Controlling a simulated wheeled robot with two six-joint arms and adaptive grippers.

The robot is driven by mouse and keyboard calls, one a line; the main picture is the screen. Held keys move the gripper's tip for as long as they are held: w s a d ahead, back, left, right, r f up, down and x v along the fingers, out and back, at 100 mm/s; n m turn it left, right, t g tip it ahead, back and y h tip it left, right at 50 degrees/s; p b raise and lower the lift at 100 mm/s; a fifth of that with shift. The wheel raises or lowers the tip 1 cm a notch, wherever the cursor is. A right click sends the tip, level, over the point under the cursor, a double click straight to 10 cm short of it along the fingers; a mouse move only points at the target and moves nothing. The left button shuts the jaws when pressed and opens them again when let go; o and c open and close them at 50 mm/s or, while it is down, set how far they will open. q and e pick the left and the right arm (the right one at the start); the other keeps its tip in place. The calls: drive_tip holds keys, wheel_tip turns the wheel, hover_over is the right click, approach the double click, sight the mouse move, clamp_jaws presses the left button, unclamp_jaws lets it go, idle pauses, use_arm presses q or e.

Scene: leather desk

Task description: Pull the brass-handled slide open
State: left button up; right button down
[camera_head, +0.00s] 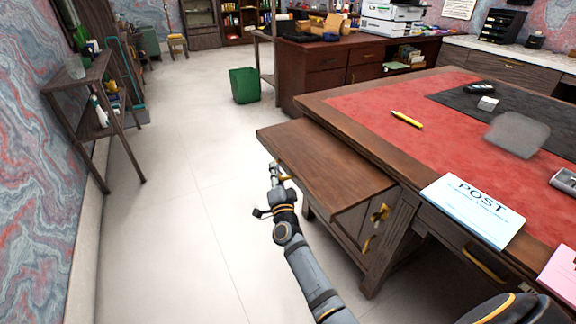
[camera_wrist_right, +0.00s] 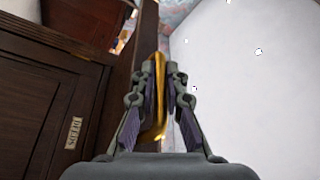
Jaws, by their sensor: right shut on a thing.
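The wooden slide (camera_head: 325,155) sticks out to the left from under the red-topped desk in the head view. Its brass handle is on its left end, mostly hidden there by my right gripper (camera_head: 275,171). In the right wrist view the brass handle (camera_wrist_right: 158,88) runs lengthwise between the two fingers of my right gripper (camera_wrist_right: 159,85), which is shut on it. My left gripper is not in view.
The desk (camera_head: 350,107) carries a yellow pen (camera_head: 407,119), a POST paper (camera_head: 473,209) and a grey translucent block (camera_head: 518,133). A green bin (camera_head: 244,85) stands on the floor beyond. The pale floor left of the slide is clear up to a shelf (camera_head: 95,85).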

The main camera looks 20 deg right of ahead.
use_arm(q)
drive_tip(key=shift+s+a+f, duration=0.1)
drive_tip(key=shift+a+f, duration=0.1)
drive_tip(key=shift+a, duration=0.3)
use_arm(e)
drive_tip(key=shift+s+a+f, duration=0.1)
drive_tip(key=shift+a+f, duration=0.05)
drive_tip(key=shift+a, duration=0.95)
drive_tip(key=c, duration=1.7)
unclamp_jaws()
drive_tip(key=shift+o, duration=0.2)
drive_tip(key=shift+s, duration=0.1)
drive_tip(key=v, duration=0.7)
drive_tip(key=shift+s, duration=0.2)
